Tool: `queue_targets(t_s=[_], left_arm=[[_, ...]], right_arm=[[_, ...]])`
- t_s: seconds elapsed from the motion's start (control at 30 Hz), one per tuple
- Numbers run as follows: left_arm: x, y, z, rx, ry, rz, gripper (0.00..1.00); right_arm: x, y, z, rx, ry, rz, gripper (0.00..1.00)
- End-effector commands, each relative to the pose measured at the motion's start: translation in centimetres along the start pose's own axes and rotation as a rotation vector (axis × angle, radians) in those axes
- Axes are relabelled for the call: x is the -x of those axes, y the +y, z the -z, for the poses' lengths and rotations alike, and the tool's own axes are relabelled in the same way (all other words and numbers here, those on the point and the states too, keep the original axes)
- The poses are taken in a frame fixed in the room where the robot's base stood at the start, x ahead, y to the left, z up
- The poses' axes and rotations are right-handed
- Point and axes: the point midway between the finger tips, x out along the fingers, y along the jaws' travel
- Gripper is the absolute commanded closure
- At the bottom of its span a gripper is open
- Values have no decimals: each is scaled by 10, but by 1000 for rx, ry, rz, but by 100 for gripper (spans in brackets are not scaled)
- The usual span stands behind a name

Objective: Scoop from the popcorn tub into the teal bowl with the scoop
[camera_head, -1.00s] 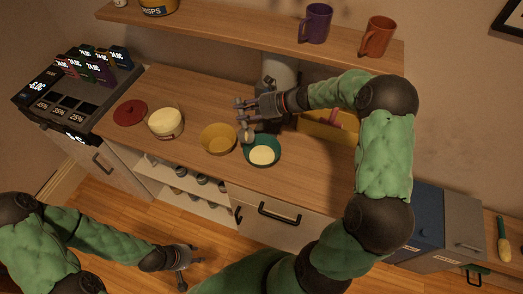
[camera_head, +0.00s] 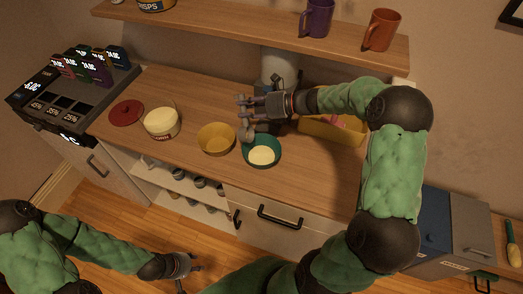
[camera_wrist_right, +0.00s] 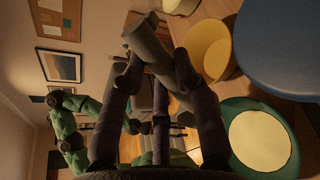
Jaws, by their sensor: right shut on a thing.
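The popcorn tub (camera_head: 160,121) is a pale round tub with cream contents, standing on the counter left of a yellow bowl. The teal bowl (camera_head: 263,140) holds a pale mass; it also shows in the right wrist view (camera_wrist_right: 226,108). My right gripper (camera_head: 243,111) is shut on the scoop (camera_head: 247,132), a small grey tool, above the counter just behind the yellow and teal bowls. In the right wrist view the scoop (camera_wrist_right: 150,47) lies between the fingers; whether it carries anything is hidden. My left gripper (camera_head: 188,275) is low over the floor, its fingers too unclear to judge.
The yellow bowl (camera_head: 215,138) stands between tub and teal bowl. A red lid (camera_head: 126,112) lies left of the tub. A grey cylinder (camera_head: 280,67) and a yellow tray (camera_head: 333,130) are behind and beside my right arm. A shelf (camera_head: 230,28) with mugs hangs above.

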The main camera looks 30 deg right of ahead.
Motion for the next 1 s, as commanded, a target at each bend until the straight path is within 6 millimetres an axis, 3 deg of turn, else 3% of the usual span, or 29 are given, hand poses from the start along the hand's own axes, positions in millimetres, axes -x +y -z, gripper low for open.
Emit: queue_targets(t_s=[0.5, 1.0], left_arm=[[-24, -9, 1, 0, 0, 0, 60], [-34, -12, 1, 0, 0, 0, 60]], right_arm=[[7, 1, 2, 12, -56, -32, 100], [16, -1, 8, 21, -102, -60, 100]])
